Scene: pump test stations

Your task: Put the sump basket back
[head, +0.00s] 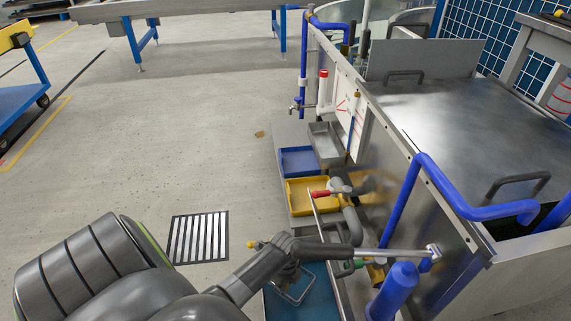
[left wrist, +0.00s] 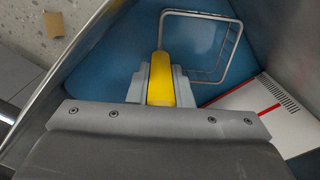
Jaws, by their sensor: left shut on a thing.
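My left gripper (head: 290,272) is low at the bottom middle of the head view, over a blue surface (head: 320,277). In the left wrist view my left gripper (left wrist: 160,85) is shut on a yellow handle (left wrist: 160,65). A bent wire frame (left wrist: 200,14) reaches out beyond the handle and looks like part of the sump basket; it also shows below the gripper in the head view (head: 302,295). The rest of the basket is hidden, and I cannot tell whether it touches the blue surface (left wrist: 110,75). My right gripper is not in view.
A steel tank (head: 470,90) with blue pipes (head: 390,290) stands close on the right. Yellow (head: 300,203), blue (head: 300,160) and grey (head: 326,145) trays lie along its foot.

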